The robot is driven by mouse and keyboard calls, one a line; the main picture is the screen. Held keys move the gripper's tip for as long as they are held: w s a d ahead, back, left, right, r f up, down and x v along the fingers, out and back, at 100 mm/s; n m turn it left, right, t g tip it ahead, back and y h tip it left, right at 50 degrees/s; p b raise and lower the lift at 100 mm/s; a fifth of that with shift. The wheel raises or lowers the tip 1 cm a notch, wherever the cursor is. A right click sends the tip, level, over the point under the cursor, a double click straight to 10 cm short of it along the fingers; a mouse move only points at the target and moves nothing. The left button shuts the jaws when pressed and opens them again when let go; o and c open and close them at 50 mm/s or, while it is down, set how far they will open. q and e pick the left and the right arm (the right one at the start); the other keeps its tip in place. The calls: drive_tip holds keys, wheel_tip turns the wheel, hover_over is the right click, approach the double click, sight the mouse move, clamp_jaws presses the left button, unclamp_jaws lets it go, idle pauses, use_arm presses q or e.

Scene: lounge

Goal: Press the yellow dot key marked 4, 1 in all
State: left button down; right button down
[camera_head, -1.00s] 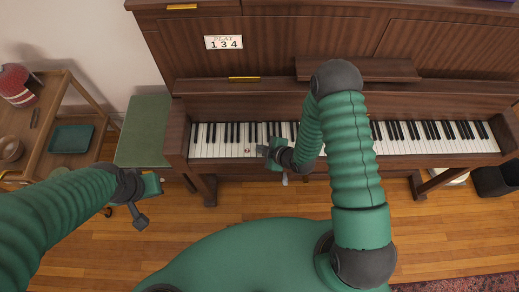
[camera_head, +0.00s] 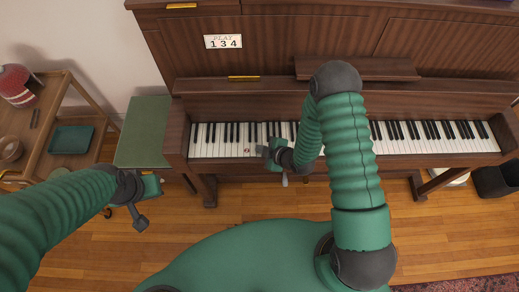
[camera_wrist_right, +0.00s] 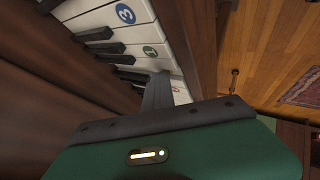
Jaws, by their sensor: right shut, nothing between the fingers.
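The piano keyboard (camera_head: 440,131) runs across the head view, with white and black keys. In the right wrist view, white keys carry a blue dot marked 3 (camera_wrist_right: 124,13), a green dot marked 1 (camera_wrist_right: 150,51) and a partly hidden red dot (camera_wrist_right: 176,90). The red dot also shows small in the head view (camera_head: 248,150). I cannot see the yellow dot marked 4 in either view. My right gripper (camera_head: 262,151) is shut and empty at the front of the keys, just right of the red dot. My left gripper (camera_head: 140,220) hangs over the floor, away from the piano.
A green bench (camera_head: 144,130) stands left of the piano. A wooden cart (camera_head: 52,110) with a green tray (camera_head: 71,139) is farther left. A dark bin (camera_head: 496,181) stands at right.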

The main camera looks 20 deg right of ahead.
drive_tip(key=shift+s+f+g, duration=0.3)
drive_tip(key=shift+s+f, duration=0.05)
drive_tip(key=shift+s, duration=0.05)
drive_tip(key=shift+r, duration=0.15)
drive_tip(key=shift+w+r+p, duration=0.4)
drive_tip(key=shift+r+p, duration=0.3)
drive_tip(key=shift+p, duration=0.15)
drive_tip(key=shift+r, duration=0.25)
drive_tip(key=shift+w+r+p, duration=0.1)
drive_tip(key=shift+r+p, duration=0.4)
wheel_tip(320, 180, up, 4)
drive_tip(key=p, duration=0.3)
drive_tip(key=shift+r, duration=0.1)
